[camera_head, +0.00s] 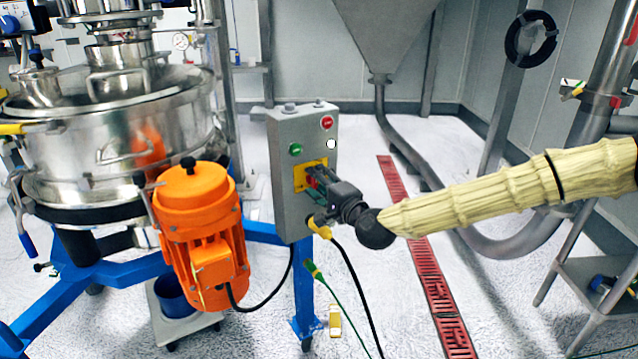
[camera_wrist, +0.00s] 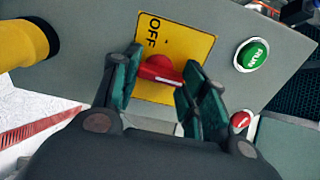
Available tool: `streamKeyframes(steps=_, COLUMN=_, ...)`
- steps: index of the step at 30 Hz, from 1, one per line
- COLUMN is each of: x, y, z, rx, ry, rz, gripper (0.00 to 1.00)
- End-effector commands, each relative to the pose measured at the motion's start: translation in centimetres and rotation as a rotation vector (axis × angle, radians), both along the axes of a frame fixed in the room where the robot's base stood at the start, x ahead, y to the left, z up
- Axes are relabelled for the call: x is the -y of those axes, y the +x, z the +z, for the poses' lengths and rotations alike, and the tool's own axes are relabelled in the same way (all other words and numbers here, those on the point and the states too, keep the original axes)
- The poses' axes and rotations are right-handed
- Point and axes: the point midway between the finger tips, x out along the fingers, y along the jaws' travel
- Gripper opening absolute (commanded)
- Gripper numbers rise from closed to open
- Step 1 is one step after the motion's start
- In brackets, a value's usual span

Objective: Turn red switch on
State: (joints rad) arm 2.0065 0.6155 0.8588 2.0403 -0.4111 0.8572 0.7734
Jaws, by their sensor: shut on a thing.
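The red switch (camera_wrist: 160,70) is a rotary knob on a yellow plate (camera_wrist: 178,37) marked OFF, on the front of a grey control box (camera_head: 288,205). In the head view the yellow plate (camera_head: 302,178) shows on the box, and the knob is mostly hidden by my gripper (camera_head: 318,182). In the wrist view my gripper (camera_wrist: 160,85) has its green-padded fingers on either side of the red knob, shut on it. The knob's handle points toward the lower right in that view, with a pale mark near its end.
The box also bears a green RUN button (camera_wrist: 252,55) and a red button (camera_head: 327,122). An orange motor (camera_head: 200,235) and a steel sifter (camera_head: 115,130) stand to the left. A yellow cable fitting (camera_head: 320,228) sits at the box's lower edge.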

Motion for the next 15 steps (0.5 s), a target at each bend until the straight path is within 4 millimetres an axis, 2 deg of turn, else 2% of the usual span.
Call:
streamKeyframes(steps=8, x=0.12, y=0.04, z=-0.11, rx=-0.002, ry=0.000, rz=-0.002, gripper=0.19)
streamKeyframes(steps=9, x=0.12, y=0.04, z=-0.11, rx=-0.002, ry=0.000, rz=-0.002, gripper=0.49)
streamKeyframes(steps=12, x=0.07, y=0.03, z=-0.09, rx=-0.001, ry=0.000, rz=-0.001, gripper=0.65)
streamKeyframes(steps=15, x=0.01, y=0.02, z=-0.06, rx=-0.001, ry=-0.001, rz=0.000, gripper=0.65)
